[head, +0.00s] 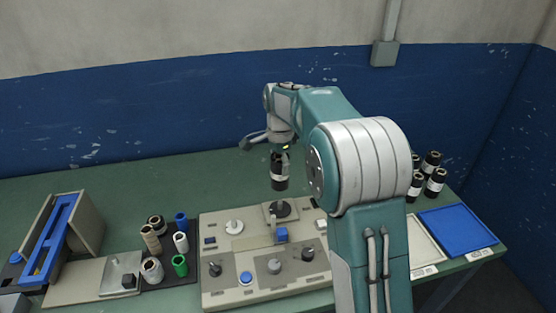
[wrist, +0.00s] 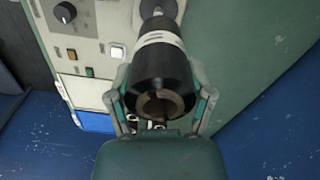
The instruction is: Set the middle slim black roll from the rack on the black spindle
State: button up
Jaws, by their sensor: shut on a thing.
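My gripper (head: 281,150) is shut on a slim black roll (head: 279,174) with a white band, held upright above the control panel. In the wrist view the black roll (wrist: 165,78) sits between the fingers, its open bore facing the camera. Below it in the head view is a dark round base with a spindle (head: 281,209) at the panel's back edge. A gap shows between roll and base. In the wrist view a post tip (wrist: 152,10) shows past the roll's far end; whether they touch is unclear.
The grey panel (head: 235,290) carries knobs and a blue block (head: 281,235). Several black rolls (head: 432,164) stand at right, partly behind my arm, near a blue tray (head: 458,231). A dark rack (head: 205,272) with coloured rolls is at left. The green table behind is clear.

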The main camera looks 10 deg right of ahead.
aim_at(280, 177)
jog(key=shift+f, duration=2.45)
jog(key=shift+f, duration=2.1)
jog(key=o, duration=1.3)
jog(key=shift+c, duration=0.2)
jog(key=shift+s, duration=0.1)
notch_tip(280, 177, up, 8)
dwell(0.3)
